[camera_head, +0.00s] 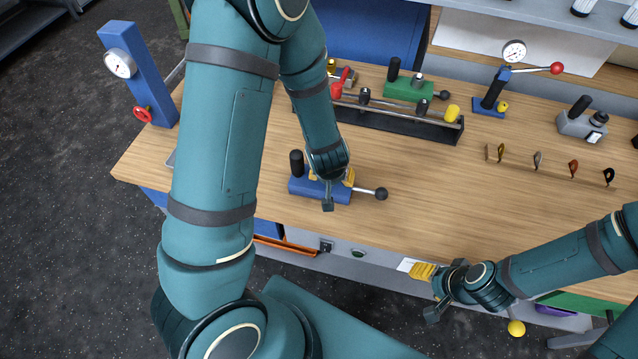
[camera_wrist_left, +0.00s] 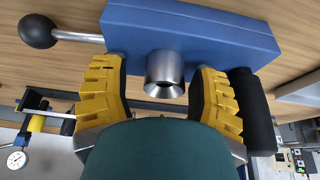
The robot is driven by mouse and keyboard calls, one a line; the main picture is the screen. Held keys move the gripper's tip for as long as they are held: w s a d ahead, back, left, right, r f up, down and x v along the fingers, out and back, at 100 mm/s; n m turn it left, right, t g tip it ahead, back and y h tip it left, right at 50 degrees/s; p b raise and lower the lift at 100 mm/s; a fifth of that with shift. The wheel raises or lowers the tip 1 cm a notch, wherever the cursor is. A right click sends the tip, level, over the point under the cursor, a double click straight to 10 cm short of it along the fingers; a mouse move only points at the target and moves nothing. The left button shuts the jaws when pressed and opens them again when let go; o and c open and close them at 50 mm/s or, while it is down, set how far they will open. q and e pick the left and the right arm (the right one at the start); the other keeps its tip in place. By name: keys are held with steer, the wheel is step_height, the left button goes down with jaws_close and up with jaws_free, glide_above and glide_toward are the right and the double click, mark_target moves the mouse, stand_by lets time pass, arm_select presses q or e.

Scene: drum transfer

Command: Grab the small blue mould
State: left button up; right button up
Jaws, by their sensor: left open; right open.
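The small blue mould (camera_head: 302,187) sits near the front edge of the wooden bench, with a black upright grip and a ball-ended lever sticking out to the right. In the left wrist view the blue mould (camera_wrist_left: 205,35) fills the top, with a metal spout (camera_wrist_left: 165,72) in front. My left gripper (camera_head: 332,182) is over the mould and hides part of it. It is open, with its yellow-padded fingers (camera_wrist_left: 160,95) on either side of the spout; I cannot tell if they touch it. My right gripper (camera_head: 428,293) is open and empty off the bench's front edge.
Behind the mould lie a black rail fixture (camera_head: 400,122) and a green mould (camera_head: 408,91). A blue gauge post (camera_head: 140,70) stands at the left. A blue-based gauge press (camera_head: 490,105), a grey block (camera_head: 582,125) and a hook rack (camera_head: 545,165) are at right. Bench right of the lever is clear.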

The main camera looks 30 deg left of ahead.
arm_select(q)
steer(key=shift+w+f, duration=0.15)
steer(key=shift+f, duration=0.15)
steer(key=shift+c, duration=0.2)
jaws_close()
steer(key=shift+r, duration=0.1)
